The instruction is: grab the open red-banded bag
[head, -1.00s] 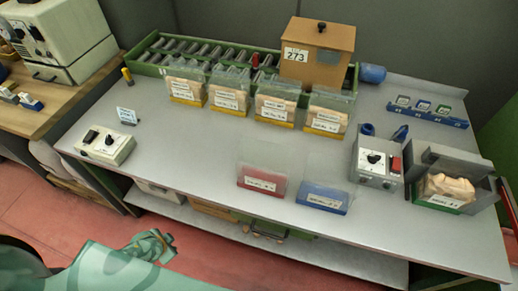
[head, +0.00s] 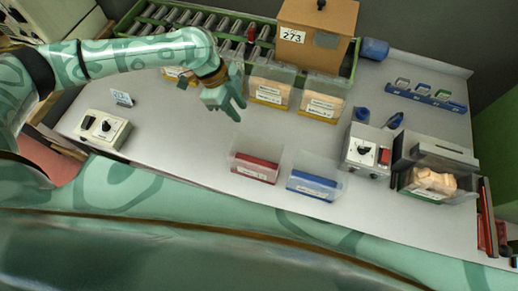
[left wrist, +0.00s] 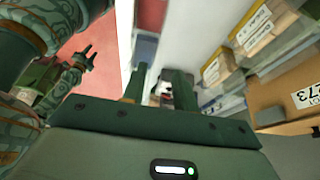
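The red-banded bag (head: 255,168), clear and seemingly empty, stands on the grey bench near its front edge, just left of the blue-banded bag (head: 315,185). My left gripper (head: 236,108) reaches in from the left above the bench, behind and above the red-banded bag and apart from it. In the left wrist view its two fingers (left wrist: 160,85) are spread with a gap between them, holding nothing I can make out. My right gripper (left wrist: 88,54) is out of the head view. It shows small in the left wrist view over the red floor, its fingers apart.
Yellow-banded filled bags (head: 322,97) stand in a row behind, partly hidden by my left arm. A cardboard box (head: 316,30) marked 273 is at the back. A grey dial device (head: 368,150) and a grey holder with a filled bag (head: 435,180) are right. A dial box (head: 102,130) is left.

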